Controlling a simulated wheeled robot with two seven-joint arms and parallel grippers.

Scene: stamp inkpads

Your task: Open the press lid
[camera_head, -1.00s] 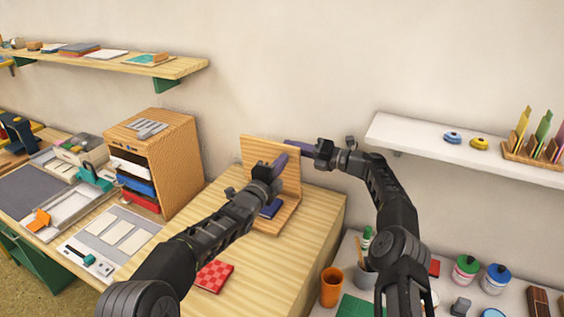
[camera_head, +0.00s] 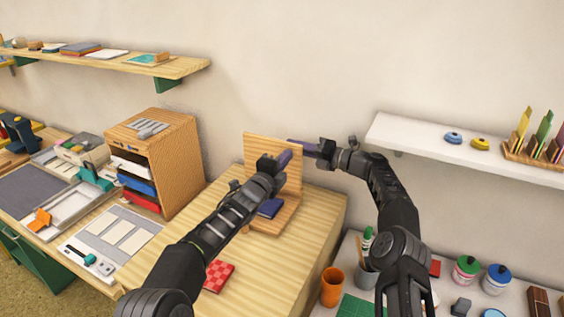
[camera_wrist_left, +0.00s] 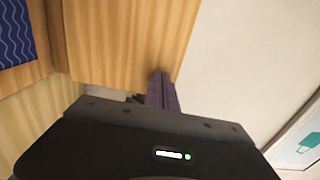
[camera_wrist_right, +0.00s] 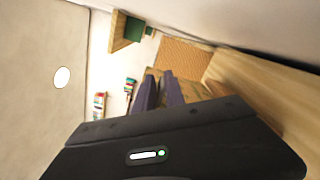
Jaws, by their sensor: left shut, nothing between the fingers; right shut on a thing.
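The wooden press stands on the pale wooden table, its lid (camera_head: 260,145) upright at the back of its base (camera_head: 270,226). A dark blue block (camera_head: 269,208) lies on the base; its wavy-lined face shows in the left wrist view (camera_wrist_left: 15,38). My left gripper (camera_head: 286,158) is shut and empty, its fingertips against or just in front of the lid's face near the right edge. My right gripper (camera_head: 292,143) is at the lid's upper right edge, shut on it; the contact is partly hidden. Its purple fingers also show in the right wrist view (camera_wrist_right: 160,82).
A red checked block (camera_head: 218,275) lies at the table's front. A wooden drawer cabinet (camera_head: 180,165) stands to the left. A white shelf (camera_head: 420,135) is on the right wall, with an orange cup (camera_head: 331,287) and jars below. The wall is close behind the press.

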